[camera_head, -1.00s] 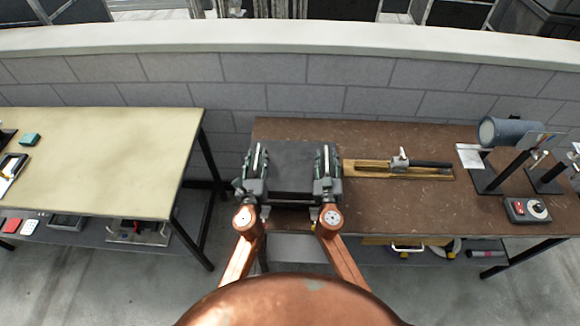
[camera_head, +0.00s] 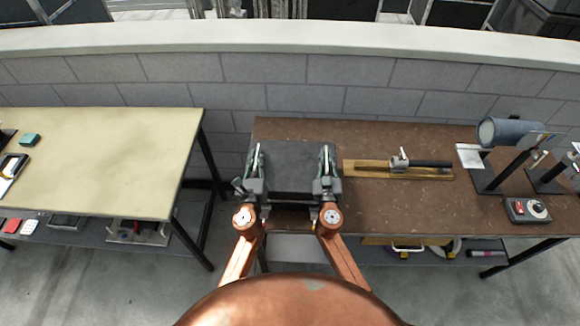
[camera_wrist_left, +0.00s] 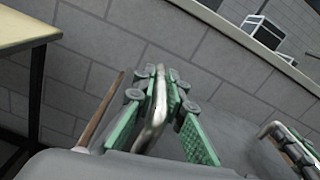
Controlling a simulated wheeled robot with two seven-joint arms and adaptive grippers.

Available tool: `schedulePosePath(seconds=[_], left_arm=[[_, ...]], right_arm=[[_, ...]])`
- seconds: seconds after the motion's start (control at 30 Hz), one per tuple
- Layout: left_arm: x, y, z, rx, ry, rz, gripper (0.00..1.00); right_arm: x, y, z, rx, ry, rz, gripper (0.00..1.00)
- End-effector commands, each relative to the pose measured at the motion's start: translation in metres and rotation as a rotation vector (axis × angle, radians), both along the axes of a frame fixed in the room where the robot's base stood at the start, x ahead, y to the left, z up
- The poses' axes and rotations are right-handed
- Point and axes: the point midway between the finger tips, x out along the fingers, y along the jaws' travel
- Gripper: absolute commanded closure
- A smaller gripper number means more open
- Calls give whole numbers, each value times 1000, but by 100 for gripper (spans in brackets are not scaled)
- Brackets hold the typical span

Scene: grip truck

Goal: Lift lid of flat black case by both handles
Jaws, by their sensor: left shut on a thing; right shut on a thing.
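The flat black case (camera_head: 290,167) lies on the left end of the brown table, between my two grippers. My left gripper (camera_head: 255,160) is at the left side of its lid. In the left wrist view my left gripper (camera_wrist_left: 160,105) is shut on a silver bar handle (camera_wrist_left: 152,122), with a green finger on each side of it. My right gripper (camera_head: 326,160) is shut at the lid's right side, and its handle is mostly hidden by the fingers. In the left wrist view, part of the right gripper and handle (camera_wrist_left: 275,128) shows at the right edge. The grey lid surface (camera_wrist_left: 230,150) lies below.
A wooden board with a clamp-like tool (camera_head: 400,165) lies right of the case. A grey cylinder on a stand (camera_head: 508,132) and a control box (camera_head: 527,210) are further right. A block wall (camera_head: 350,75) is behind. A pale table (camera_head: 100,160) stands left across a gap.

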Motion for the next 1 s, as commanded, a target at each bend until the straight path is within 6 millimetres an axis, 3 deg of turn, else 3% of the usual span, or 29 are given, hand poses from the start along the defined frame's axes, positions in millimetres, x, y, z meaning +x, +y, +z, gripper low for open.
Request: schedulePosePath(seconds=[0.67,1.0], left_arm=[[0,-1,2,0,-1,-2,100],[0,0,25,0,-8,0,100]], right_arm=[[0,0,2,0,-2,0,100],[0,0,26,0,-8,1,100]])
